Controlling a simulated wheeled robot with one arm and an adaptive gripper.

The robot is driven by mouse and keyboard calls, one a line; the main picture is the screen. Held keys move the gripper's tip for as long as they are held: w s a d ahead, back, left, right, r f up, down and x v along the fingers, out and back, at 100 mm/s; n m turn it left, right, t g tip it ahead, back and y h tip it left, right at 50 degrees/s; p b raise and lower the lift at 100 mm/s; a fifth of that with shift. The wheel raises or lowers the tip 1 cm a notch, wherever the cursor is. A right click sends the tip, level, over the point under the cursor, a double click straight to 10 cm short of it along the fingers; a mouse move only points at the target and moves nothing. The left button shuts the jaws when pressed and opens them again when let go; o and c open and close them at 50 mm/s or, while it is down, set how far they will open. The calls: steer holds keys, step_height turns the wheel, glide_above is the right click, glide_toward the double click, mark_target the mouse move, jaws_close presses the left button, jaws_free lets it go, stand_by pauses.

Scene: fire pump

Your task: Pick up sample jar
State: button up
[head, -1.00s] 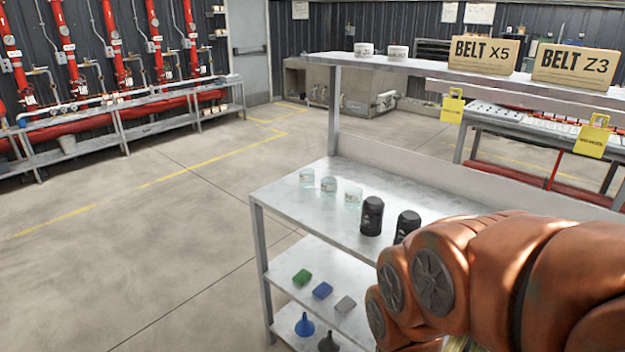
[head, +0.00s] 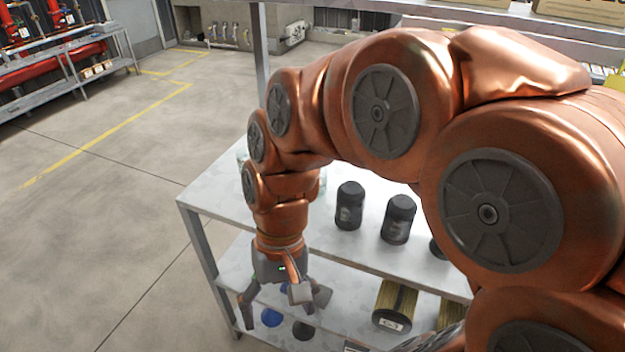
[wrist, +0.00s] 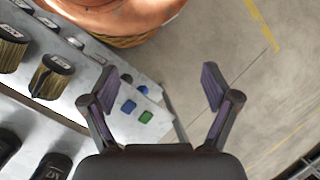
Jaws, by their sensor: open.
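The sample jars look to be the clear glass jars on the top shelf of the metal rack. In the head view my arm hides most of them. Part of one clear jar (head: 242,154) shows left of my arm, and a sliver of another (head: 322,183) shows just right of it. My gripper (head: 278,312) is open and empty, pointing down at the near side of the rack, below the top shelf's level in the picture. In the wrist view the open fingers (wrist: 160,95) have nothing between them. I make out no clear jar there.
Black jars (head: 349,206) (head: 398,218) stand on the top shelf (head: 215,190) right of my arm. The floor (head: 110,230) left of the rack is clear.

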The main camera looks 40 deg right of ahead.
steer(key=w+r+m+y, duration=0.4)
steer(key=w+m+y, duration=0.2)
steer(key=w, duration=0.5)
steer(key=w+d+r+m+t+y, duration=0.2)
steer(key=w+d+m+t+y, duration=0.15)
steer(key=w+d+m, duration=0.4)
steer(key=w+d+f+m+t+y, duration=0.1)
steer(key=w+d+f+m+t, duration=0.15)
steer(key=d, duration=0.65)
steer(key=w+d+f+m+t+y, duration=0.1)
steer(key=d+m+t, duration=0.3)
steer(key=d, duration=0.5)
steer(key=w+d+f+m+t, duration=0.1)
steer(key=d+m+t, duration=0.25)
steer(key=d, duration=0.55)
steer(key=shift+n, duration=0.45)
steer(key=f+p, duration=0.1)
steer(key=f, duration=0.6)
steer(key=shift+w+p, duration=0.2)
steer(key=shift+p, duration=0.2)
steer(key=shift+p+x, duration=1)
steer(key=shift+x, duration=2.75)
steer(key=c, duration=1.3)
